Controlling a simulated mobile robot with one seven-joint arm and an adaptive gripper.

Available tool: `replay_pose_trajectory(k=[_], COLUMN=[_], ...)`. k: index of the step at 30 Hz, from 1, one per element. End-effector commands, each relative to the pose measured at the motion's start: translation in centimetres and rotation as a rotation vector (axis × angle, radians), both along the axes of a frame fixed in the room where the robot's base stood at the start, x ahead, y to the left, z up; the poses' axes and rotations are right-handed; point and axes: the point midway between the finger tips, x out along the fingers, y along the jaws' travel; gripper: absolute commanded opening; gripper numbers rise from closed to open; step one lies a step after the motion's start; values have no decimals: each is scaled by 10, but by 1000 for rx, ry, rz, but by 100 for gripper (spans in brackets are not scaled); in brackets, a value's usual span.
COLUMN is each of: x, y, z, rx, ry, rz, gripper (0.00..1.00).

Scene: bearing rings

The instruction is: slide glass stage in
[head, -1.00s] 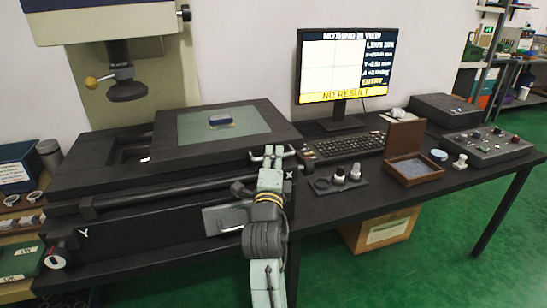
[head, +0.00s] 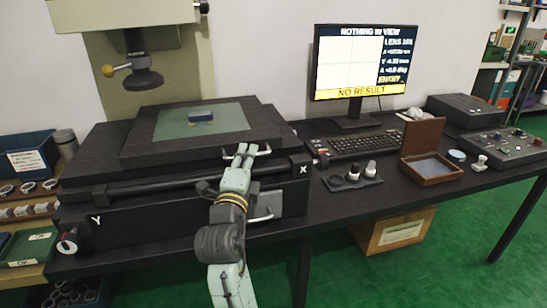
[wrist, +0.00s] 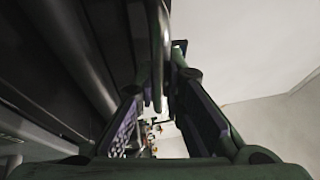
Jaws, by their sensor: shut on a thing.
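The glass stage (head: 238,118) is a greenish glass plate in a dark frame on top of the black measuring machine. A small dark blue block (head: 201,116) lies on the glass. My gripper (head: 242,150) is at the metal handle (head: 262,153) on the stage's front right edge and is shut on it. In the wrist view, a bar of the handle (wrist: 157,50) runs between my two fingers. The lens head (head: 143,80) hangs above, to the left of the block. My fingertips are partly hidden in the wrist view.
The monitor (head: 365,62) reads "NOTHING IN VIEW" and "NO RESULT". A keyboard (head: 365,147), a small holder with several parts (head: 353,181) and an open wooden box (head: 430,170) stand to the right. A second handle (head: 262,214) is on the machine's front.

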Motion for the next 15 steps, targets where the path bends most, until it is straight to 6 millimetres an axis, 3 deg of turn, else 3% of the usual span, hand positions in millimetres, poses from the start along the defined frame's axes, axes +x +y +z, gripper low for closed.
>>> replay_pose_trajectory(k=[1,6,15], x=[-5,-19,-36], y=[19,60,113], z=[-4,-5,-3], rx=[2,2,2], ry=[-2,-2,0], rz=[12,11,6], gripper=[0,0,0])
